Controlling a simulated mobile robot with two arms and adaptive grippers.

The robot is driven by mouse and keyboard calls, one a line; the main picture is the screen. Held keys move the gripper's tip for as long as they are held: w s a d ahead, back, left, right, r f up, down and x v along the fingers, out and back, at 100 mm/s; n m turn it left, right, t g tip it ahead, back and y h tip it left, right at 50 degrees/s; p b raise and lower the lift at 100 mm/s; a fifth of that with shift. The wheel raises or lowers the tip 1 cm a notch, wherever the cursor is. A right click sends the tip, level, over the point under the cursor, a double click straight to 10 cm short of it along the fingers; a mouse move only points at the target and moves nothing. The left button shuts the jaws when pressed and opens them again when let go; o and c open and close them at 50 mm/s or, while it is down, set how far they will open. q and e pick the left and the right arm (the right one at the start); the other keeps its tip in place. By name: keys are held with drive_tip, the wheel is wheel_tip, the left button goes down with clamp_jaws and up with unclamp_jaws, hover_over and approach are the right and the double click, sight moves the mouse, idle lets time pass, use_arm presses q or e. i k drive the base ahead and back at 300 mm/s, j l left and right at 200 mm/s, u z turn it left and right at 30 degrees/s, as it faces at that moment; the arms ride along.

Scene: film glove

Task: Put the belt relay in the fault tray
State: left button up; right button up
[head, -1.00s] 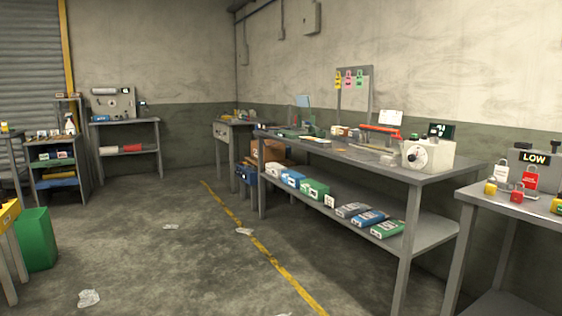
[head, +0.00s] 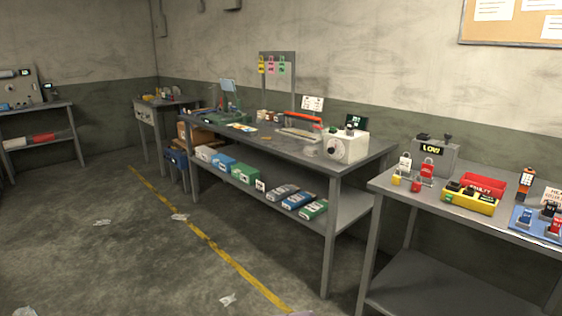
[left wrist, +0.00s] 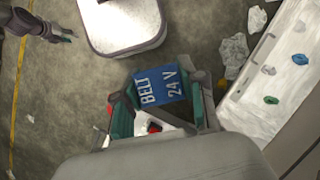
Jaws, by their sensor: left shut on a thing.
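The belt relay (left wrist: 161,87) is a blue block with white "BELT" and "24 V" lettering, seen in the left wrist view. My left gripper (left wrist: 166,99) is shut on it, with a finger on each side. My right gripper (left wrist: 62,36) seems to show at the upper left of that view, too small to tell its jaws. The fault tray (head: 484,183) is red, marked "FAULTY", and sits on the right bench in the head view, behind a yellow tray. Neither gripper shows in the head view.
The right bench (head: 395,188) also holds the yellow tray (head: 468,204) with dark blocks, padlocks (head: 427,169), a "LOW" display unit (head: 434,157) and a blue tray (head: 522,216). A long workbench (head: 372,162) stands to its left. The floor in front is mostly clear, with scattered paper scraps (head: 228,299).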

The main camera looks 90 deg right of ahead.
sight(481, 189)
drive_tip(key=z, duration=1.85)
drive_tip(key=l+z, duration=0.25)
drive_tip(key=z, duration=0.25)
drive_tip(key=l+z, duration=0.25)
drive_tip(key=z, duration=0.25)
drive_tip(key=l+z, duration=0.25)
drive_tip(key=z, duration=0.25)
drive_tip(key=i+l+z, duration=0.15)
drive_tip(key=z, duration=0.3)
